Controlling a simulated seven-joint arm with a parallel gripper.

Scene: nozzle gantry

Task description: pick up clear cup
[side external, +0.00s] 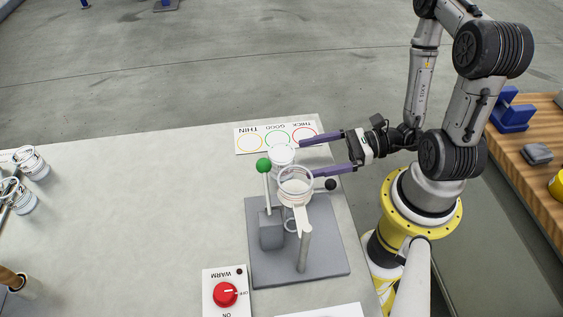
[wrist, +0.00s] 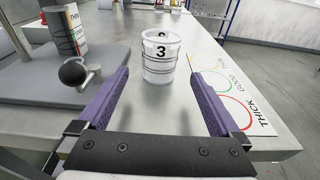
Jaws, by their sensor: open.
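A clear cup (wrist: 160,60) with a black 3 and dark lines stands upright on the table in the wrist view. In the side view the cup (side external: 281,155) is beside the stand, close to the card and partly hidden by the stand's clear holder. My gripper (side external: 310,157) is open and low over the table, its purple fingers pointing left at the cup. In the wrist view the cup is ahead of the gripper (wrist: 160,76), roughly centred between the fingertips. Nothing is held. A small gap seems to separate the tips from the cup.
The grey stand (side external: 325,255) has a green-knobbed lever (side external: 264,166) and a black knob (side external: 330,184) close to my nearer finger. A THIN/GOOD/THICK card (side external: 277,137) lies behind the cup. A red dial (side external: 225,294) is at the front. More clear cups (side external: 30,160) stand far left; the table's left-middle is clear.

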